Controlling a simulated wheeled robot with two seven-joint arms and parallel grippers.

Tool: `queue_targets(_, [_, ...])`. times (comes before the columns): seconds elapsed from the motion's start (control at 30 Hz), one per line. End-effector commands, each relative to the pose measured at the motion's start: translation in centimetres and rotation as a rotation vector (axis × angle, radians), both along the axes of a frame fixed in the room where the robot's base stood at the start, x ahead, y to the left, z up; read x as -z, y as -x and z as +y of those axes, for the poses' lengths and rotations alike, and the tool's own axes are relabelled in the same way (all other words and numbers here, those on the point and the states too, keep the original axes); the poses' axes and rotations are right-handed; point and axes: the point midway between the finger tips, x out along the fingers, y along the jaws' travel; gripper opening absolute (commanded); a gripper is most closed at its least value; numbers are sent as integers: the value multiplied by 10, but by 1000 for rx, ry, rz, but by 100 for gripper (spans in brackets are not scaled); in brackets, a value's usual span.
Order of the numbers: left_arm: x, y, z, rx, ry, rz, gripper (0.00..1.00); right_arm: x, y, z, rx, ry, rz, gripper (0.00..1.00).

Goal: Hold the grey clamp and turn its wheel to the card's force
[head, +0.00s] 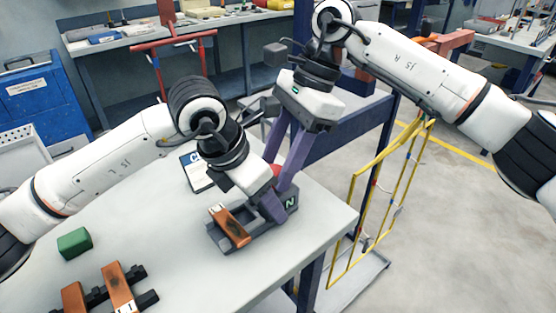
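The grey clamp (217,238) lies near the table's right edge, with a dark block marked N (291,203) at its right end. A copper-coloured plate (232,228) rests on its left part. My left gripper (264,204) reaches down at the clamp's right part; its fingertips overlap the clamp, and its grip is unclear. My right gripper (281,175) points down from above, its two long purple fingers apart. A small red part (276,170), perhaps the wheel, shows between them; contact is hidden. The card (196,172) lies behind, partly covered by my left arm; its force value is not readable.
A green block (74,243) and a dark rack (140,279) with copper-coloured plates (118,287) are at the table's left front. A yellow frame (356,215) stands beyond the right edge. The table (165,225) is bare between the rack and clamp.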

Motion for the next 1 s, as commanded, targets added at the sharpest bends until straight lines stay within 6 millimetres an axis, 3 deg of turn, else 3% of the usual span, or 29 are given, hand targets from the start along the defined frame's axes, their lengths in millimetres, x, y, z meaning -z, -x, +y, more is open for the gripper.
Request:
queue_targets(0.5, [-2, 2, -2, 6, 4, 1, 12, -1, 4, -1, 465, -3, -7, 22])
queue_targets(1.0, [-2, 2, -3, 8, 4, 1, 12, -1, 6, 0, 699, -5, -5, 22])
